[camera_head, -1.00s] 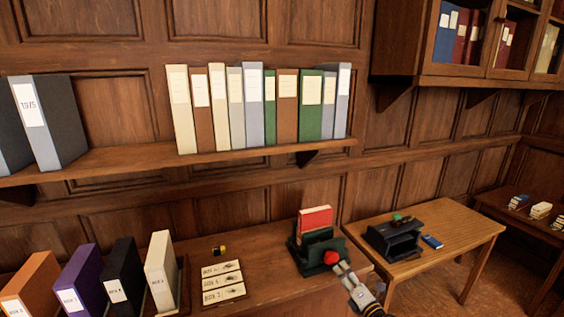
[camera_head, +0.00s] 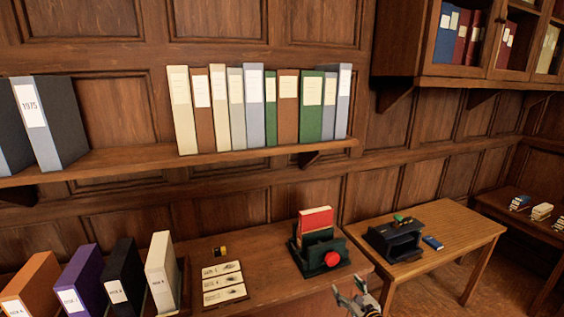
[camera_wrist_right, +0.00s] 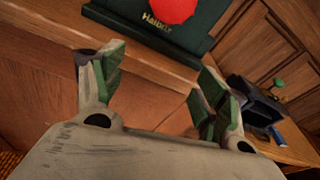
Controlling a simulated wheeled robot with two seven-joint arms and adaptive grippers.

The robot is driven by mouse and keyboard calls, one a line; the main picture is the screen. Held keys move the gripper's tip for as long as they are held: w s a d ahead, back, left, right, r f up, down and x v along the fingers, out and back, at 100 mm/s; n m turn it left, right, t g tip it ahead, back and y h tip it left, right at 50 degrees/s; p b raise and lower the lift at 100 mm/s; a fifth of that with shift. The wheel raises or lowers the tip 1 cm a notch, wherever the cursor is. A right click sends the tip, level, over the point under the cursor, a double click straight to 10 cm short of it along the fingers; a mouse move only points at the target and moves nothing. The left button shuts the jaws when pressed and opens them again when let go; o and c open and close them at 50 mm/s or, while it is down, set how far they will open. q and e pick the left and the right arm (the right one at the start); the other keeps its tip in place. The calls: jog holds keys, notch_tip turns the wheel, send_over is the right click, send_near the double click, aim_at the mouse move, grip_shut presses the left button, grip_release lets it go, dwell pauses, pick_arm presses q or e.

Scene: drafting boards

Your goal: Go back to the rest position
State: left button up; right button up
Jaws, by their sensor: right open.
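My right gripper (camera_head: 357,297) is open and empty at the bottom of the head view, in front of the desk's right end. In the right wrist view its two green-padded fingers (camera_wrist_right: 160,85) stand wide apart with nothing between them. The dark green holder (camera_head: 311,262) stands on the desk beyond the gripper, apart from it. A red round knob (camera_head: 332,259) sits on the holder's front, and a red book (camera_head: 316,220) stands in it. The holder (camera_wrist_right: 130,24) and the red knob (camera_wrist_right: 172,8) also show at the top of the wrist view. My left gripper is not in view.
The desk (camera_head: 268,268) carries several upright binders (camera_head: 163,272) at the left and a card tray (camera_head: 224,283). A side table (camera_head: 460,240) at the right holds a black device (camera_head: 394,240) and a blue item (camera_head: 433,242). A wall shelf (camera_head: 120,160) bears more binders.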

jog(key=s+f+n+g+h, duration=0.1)
jog(key=s+f+n+g, duration=0.1)
jog(key=s+f+n, duration=0.55)
jog(key=s+f+n+g+h, duration=0.1)
jog(key=s+f+n+g, duration=0.2)
jog(key=f+n, duration=0.85)
jog(key=s+f+n+g+h, duration=0.1)
jog(key=s+f+n+g, duration=0.1)
jog(key=s+f+n, duration=0.75)
jog(key=s+f+n+g+h+b, duration=0.15)
jog(key=s+f+n+g, duration=0.25)
jog(key=s+f, duration=1.4)
jog(key=s+d+f+g+b, duration=0.1)
jog(key=s+f, duration=0.2)
jog(key=s, duration=0.9)
jog(key=s+d+f+g+b, duration=0.1)
jog(key=s+f+g, duration=0.1)
jog(key=s, duration=1)
jog(key=shift+f+b, duration=0.3)
jog(key=shift+f, duration=0.2)
jog(key=shift+s+n, duration=0.1)
jog(key=shift+n, duration=0.15)
